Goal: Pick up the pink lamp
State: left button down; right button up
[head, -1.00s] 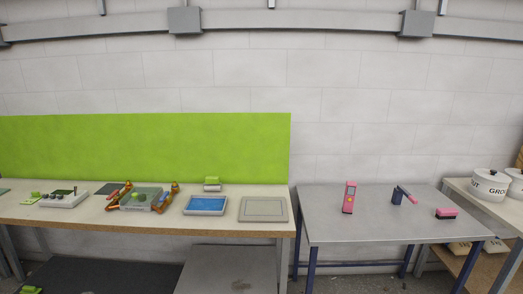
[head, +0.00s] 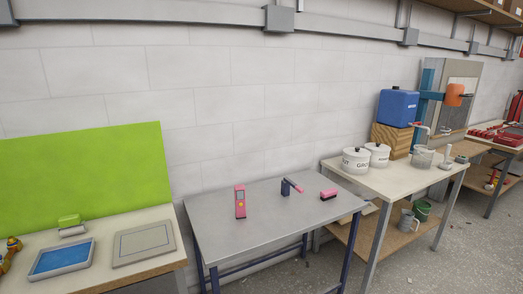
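Several pink items stand on the grey metal table (head: 265,228) in the head view. At its left is an upright pink device (head: 240,203) with a dark face and a small yellow spot. In the middle is a dark blue piece with a pink bar (head: 292,186) sticking out to the right. At the right is a low pink block (head: 328,194) with a dark lower part. I cannot tell for certain which of these is the pink lamp. Neither of my grippers is in view.
Left is a wooden bench with a blue-screened tray (head: 61,258), a grey flat panel (head: 143,243) and a green board (head: 80,178). Right is a table with white pots (head: 356,160) and a blue container (head: 397,107). Concrete floor shows at the lower right.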

aim_at(240, 190)
jog(key=z, duration=0.65)
jog(key=i, duration=1.6)
jog(key=u, duration=0.9)
jog(key=i, duration=0.55)
jog(key=u, duration=0.65)
jog(key=k, duration=0.5)
